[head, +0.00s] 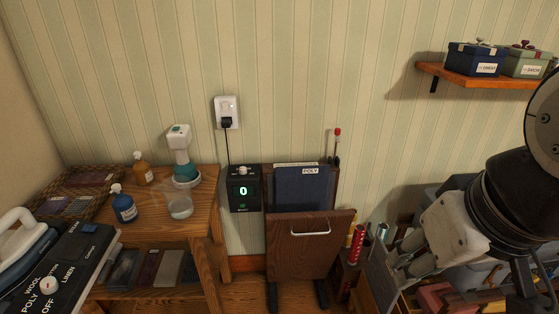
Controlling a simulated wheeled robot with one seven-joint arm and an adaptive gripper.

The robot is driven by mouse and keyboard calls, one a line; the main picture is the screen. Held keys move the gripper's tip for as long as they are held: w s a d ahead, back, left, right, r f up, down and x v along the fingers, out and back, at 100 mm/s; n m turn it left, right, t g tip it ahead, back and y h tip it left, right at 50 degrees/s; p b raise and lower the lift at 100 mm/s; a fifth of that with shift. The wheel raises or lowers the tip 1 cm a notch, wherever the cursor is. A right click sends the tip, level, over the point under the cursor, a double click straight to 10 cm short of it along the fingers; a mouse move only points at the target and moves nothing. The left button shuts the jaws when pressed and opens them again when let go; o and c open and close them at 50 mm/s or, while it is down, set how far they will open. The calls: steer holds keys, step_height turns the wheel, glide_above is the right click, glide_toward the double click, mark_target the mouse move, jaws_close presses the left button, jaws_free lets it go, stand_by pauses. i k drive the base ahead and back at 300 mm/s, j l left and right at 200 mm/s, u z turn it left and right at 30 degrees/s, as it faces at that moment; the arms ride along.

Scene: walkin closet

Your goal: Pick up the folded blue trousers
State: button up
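The folded blue trousers (300,188) appear to be the flat dark-blue piece with a white "POLY" label, standing upright in a wooden trouser press (307,246) against the wall. Their lower part is hidden behind the front board, which has a silver handle and tilts outward at the top. My gripper (390,262) is at the right, to the right of the press and apart from the trousers. It overlaps clutter in the picture, and I cannot tell whether its fingers are open or shut.
A black control box (244,188) showing "0" sits left of the trousers, its cord running to a socket (227,112). A wooden table (205,215) with bottles and a steamer stands left. Red and teal spools (357,243) stand right of the press. A shelf (480,76) holds boxes.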

mark_target(299, 189)
steer(key=i+j, duration=0.65)
steer(key=i, duration=0.15)
steer(key=i+j, duration=0.6)
steer(key=i, duration=0.25)
steer(key=l+z, duration=0.05)
